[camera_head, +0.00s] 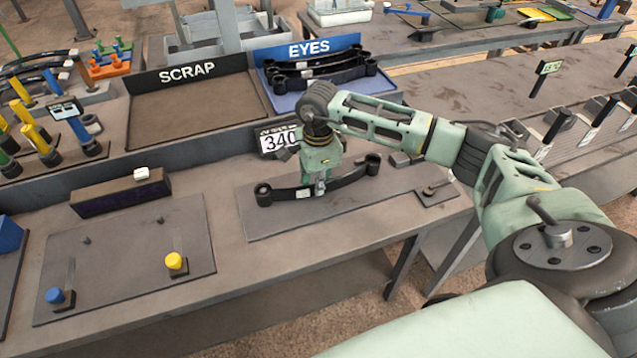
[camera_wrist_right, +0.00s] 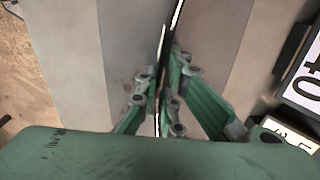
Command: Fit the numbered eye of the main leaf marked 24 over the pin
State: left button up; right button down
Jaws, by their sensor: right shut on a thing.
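A dark curved leaf with a rolled eye at each end (camera_head: 345,183) is over the grey plate in the middle of the bench in the head view. A small pale tag is on it, too small to read. My right gripper (camera_head: 320,186) points down and is shut on this leaf near its middle. In the right wrist view the fingers (camera_wrist_right: 165,90) close on the thin leaf, seen edge-on (camera_wrist_right: 166,45). I cannot tell whether the leaf touches the plate. Several similar leaves (camera_head: 318,68) lie in the blue EYES tray. My left gripper is not in view.
A second grey plate (camera_head: 125,250) at left carries a blue-capped post (camera_head: 55,296), a yellow-capped post (camera_head: 175,262) and small pegs. A 340 display (camera_head: 278,140) stands behind the held leaf. The SCRAP tray (camera_head: 195,105) looks empty. A dark box (camera_head: 120,193) stands at left.

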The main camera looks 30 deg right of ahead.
jog(key=shift+a, duration=0.1)
jog(key=c, duration=1.8)
grip_release()
jog(key=shift+o, duration=0.8)
jog(key=shift+s+f, duration=0.1)
jog(key=shift+o, duration=1.4)
jog(key=shift+r, duration=0.2)
